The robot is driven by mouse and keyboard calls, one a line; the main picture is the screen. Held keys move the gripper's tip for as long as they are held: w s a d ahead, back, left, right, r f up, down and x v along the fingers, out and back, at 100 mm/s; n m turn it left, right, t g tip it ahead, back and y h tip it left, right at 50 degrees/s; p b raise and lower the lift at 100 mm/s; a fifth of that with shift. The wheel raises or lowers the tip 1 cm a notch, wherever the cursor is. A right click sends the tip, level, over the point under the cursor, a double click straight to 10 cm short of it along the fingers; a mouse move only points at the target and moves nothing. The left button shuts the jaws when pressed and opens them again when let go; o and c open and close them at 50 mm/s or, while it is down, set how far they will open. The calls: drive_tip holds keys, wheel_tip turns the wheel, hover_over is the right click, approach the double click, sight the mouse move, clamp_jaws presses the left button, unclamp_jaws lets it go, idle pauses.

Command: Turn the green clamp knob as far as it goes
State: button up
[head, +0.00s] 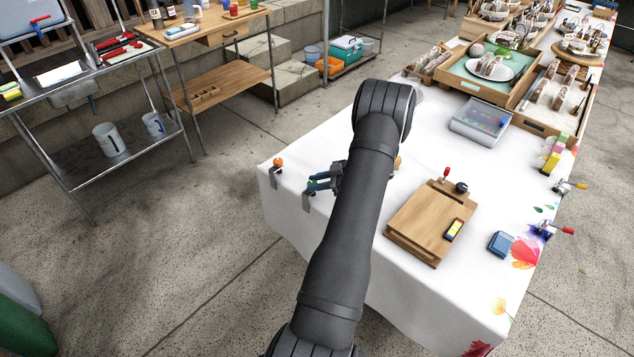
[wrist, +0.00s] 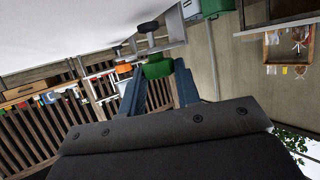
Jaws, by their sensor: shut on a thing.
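The green clamp knob (wrist: 157,68) sits between the two blue fingers of my gripper (wrist: 158,74) in the wrist view. The gripper is shut on it. The knob's grey metal clamp (wrist: 165,46) with a black round pad (wrist: 148,27) shows just beyond it. In the head view my gripper (head: 318,182) is at the left edge of the white-clothed table (head: 330,145), at the clamp there. My arm hides part of that table edge, and the knob is small and mostly covered by the fingers.
Another clamp with an orange knob (head: 278,162) is close by on the same edge; the knob also shows in the wrist view (wrist: 123,68). A wooden board (head: 420,225) lies right of my arm. A blue box (head: 500,243) and a clear-lidded container (head: 481,122) stand farther right.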

drive_tip(key=shift+s+m+t+h, duration=0.2)
drive_tip(key=shift+m+t+h, duration=0.4)
drive_tip(key=shift+m+t, duration=0.85)
drive_tip(key=o, duration=1)
drive_tip(key=v, duration=1.7)
drive_tip(key=shift+s+d, duration=0.2)
